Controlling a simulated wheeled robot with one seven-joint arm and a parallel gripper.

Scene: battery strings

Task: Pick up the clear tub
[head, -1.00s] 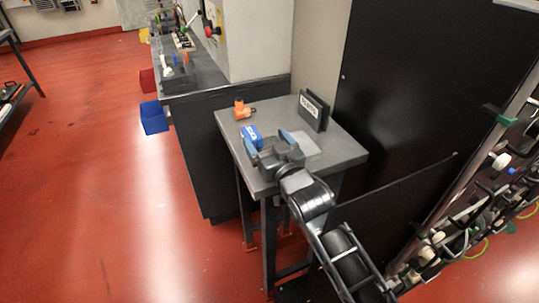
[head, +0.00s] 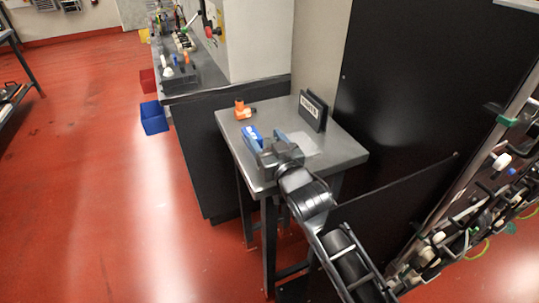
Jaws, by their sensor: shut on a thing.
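My gripper (head: 270,138) is low over the small grey table, near its front left part. Its blue-tipped fingers are closed in on something between them. That thing is see-through or mostly hidden by the gripper body, and I take it to be the clear tub; its outline is too faint to make out. I cannot tell whether it touches the tabletop.
A blue box with white lettering (head: 251,134) stands just left of the fingers. An orange object (head: 242,110) lies behind it. A dark stand with a label (head: 313,111) is at the back right. A pale flat patch (head: 307,145) lies right of my gripper on the grey table (head: 342,150).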

